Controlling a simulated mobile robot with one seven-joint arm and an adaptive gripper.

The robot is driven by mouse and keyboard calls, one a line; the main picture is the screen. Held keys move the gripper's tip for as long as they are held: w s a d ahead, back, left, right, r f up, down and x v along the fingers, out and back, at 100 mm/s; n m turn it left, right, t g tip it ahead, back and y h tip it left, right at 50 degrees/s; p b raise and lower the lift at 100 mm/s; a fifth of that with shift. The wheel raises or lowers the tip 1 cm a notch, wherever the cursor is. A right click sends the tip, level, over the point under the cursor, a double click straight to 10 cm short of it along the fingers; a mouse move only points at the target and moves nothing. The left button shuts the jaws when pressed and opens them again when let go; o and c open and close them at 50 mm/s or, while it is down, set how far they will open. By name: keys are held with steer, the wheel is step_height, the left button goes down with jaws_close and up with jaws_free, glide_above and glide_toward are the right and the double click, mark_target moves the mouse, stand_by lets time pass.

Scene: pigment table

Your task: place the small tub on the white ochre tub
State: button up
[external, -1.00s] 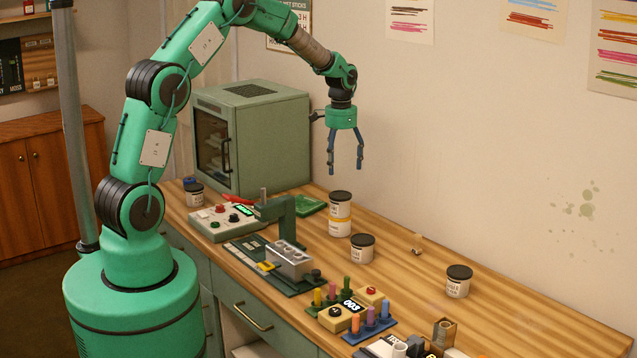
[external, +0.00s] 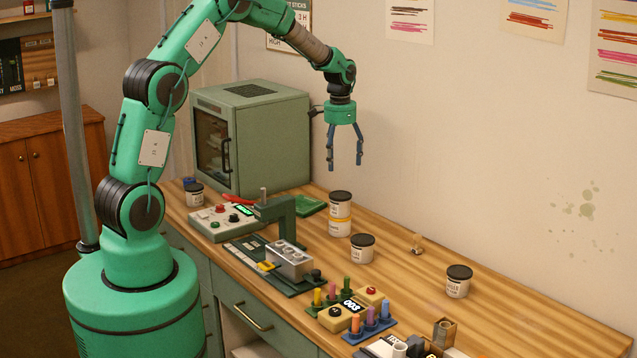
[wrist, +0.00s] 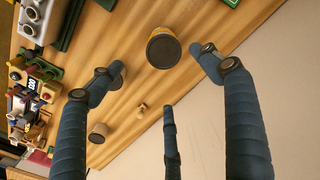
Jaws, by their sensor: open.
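A stack of two white tubs stands near the back of the table. A small tub with a black lid (external: 340,203) sits upright on a tub with a yellow band (external: 340,227). The labels are too small to read, so I cannot tell for sure which is the white ochre tub. My gripper (external: 345,166) is open and empty, in the air above the stack and apart from it. In the wrist view the stack's dark lid (wrist: 163,51) lies between and beyond the open fingers of my gripper (wrist: 157,80); the lower tub is mostly hidden.
A green oven (external: 255,140) stands behind left. A press (external: 285,225), control box (external: 220,222) and stick racks (external: 370,325) fill the front. The table between the right tubs is mostly clear.

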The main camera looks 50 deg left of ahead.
steer(key=s+d+r+t, duration=0.1)
steer(key=s+d+r, duration=0.4)
steer(key=s+r, duration=0.6)
steer(key=s+d+r+t, duration=0.2)
steer(key=s+d+r, duration=0.3)
steer(key=s+r, duration=0.55)
steer(key=s+d+r+n+t, duration=0.1)
steer(key=s+d, duration=0.1)
steer(key=s, duration=0.9)
steer(key=s+d+r+t, duration=0.1)
steer(key=s+d, duration=0.1)
steer(key=s, duration=1)
steer(key=shift+s+d+n, duration=0.25)
steer(key=shift+s+n, duration=0.05)
steer(key=shift+n, duration=0.1)
step_height(320, 180, down, 6)
steer(key=b, duration=0.5)
steer(key=shift+r+b, duration=0.2)
steer(key=shift+b, duration=0.15)
